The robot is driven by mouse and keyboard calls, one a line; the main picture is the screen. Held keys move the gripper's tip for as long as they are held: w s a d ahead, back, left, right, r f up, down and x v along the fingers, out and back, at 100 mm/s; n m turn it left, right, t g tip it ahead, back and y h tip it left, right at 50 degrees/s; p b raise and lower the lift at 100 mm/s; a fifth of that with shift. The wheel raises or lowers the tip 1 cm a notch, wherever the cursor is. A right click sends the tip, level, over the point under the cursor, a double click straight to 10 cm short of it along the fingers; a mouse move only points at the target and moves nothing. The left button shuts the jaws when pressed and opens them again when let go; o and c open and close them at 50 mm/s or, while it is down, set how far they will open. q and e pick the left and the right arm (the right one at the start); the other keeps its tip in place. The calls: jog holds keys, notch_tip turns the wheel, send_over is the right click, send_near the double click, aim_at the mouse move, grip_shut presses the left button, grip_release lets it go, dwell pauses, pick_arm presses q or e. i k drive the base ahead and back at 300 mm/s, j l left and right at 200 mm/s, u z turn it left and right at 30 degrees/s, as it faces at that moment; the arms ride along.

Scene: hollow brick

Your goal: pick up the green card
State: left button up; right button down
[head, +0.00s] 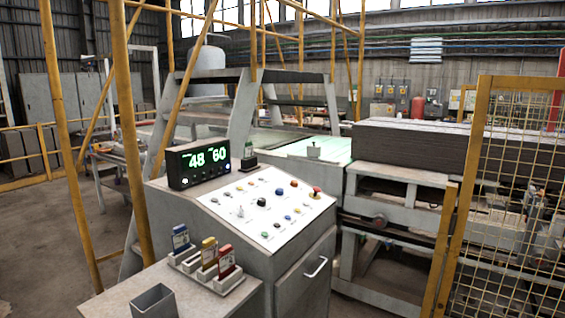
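A small upright card with a dark, greenish top (249,148) stands in a dark holder on top of the grey control console, just right of the digital display. It looks like the green card, but it is small and its colour is hard to be sure of. A light card rack (232,284) on the lower side table holds a blue card (180,238), a yellow card (209,252) and a red card (226,262), all upright. Neither of my grippers is in view.
The display (198,163) shows 48 and 60. The sloped panel (262,208) carries several buttons and knobs. An open grey bin (154,301) stands at the table's front. Yellow posts (130,130) rise at left; a yellow mesh fence (515,200) closes the right.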

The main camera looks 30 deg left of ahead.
aim_at(248, 152)
jog(key=i+l+u, duration=0.15)
jog(key=u, duration=0.3)
jog(key=i+l+u, duration=0.15)
jog(key=u, duration=0.3)
